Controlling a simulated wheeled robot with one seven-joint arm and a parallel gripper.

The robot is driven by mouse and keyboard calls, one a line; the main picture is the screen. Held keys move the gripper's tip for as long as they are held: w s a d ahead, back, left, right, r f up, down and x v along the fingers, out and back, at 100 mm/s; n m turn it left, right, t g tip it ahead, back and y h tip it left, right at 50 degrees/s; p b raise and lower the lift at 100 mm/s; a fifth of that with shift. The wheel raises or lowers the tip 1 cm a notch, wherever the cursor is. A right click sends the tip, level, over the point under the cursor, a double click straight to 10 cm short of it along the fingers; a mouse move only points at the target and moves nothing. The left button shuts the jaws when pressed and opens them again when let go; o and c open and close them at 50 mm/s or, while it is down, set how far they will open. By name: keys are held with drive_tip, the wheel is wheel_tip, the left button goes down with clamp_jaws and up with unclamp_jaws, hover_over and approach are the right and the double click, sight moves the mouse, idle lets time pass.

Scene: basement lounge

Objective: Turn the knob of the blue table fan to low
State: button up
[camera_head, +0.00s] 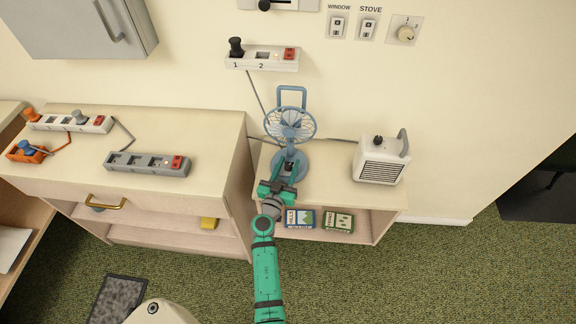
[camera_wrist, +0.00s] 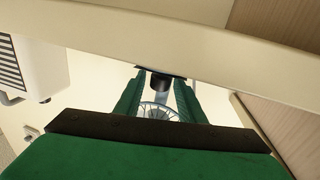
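The blue table fan (camera_head: 290,124) stands on the low shelf unit against the wall, its round wire cage facing out. Its dark knob (camera_head: 289,166) is low on the front, above the round blue base. My gripper (camera_head: 289,171) is at the front of the fan with its green fingers apart, one on each side of the knob. In the wrist view the black knob (camera_wrist: 160,82) shows between the fingertips of my gripper (camera_wrist: 160,76), with small gaps at its sides. Part of the fan cage (camera_wrist: 157,111) shows beyond. I cannot read the knob's setting.
A white heater (camera_head: 381,161) stands right of the fan. A wooden cabinet (camera_head: 190,128) on the left carries a grey power strip (camera_head: 147,164), a white strip (camera_head: 66,123) and an orange block (camera_head: 25,152). A wall strip (camera_head: 262,58) is above. Boxes (camera_head: 300,218) lie on the lower shelf.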

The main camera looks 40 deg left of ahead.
clamp_jaws()
drive_tip(key=shift+a+m+h, duration=0.1)
drive_tip(key=shift+m+h, duration=0.2)
drive_tip(key=shift+h, duration=0.4)
drive_tip(key=shift+m+t+h, duration=0.5)
drive_tip(key=shift+m+h, duration=0.7)
drive_tip(key=shift+h, duration=0.2)
drive_tip(key=shift+o, duration=1.5)
unclamp_jaws()
drive_tip(key=shift+s, duration=0.15)
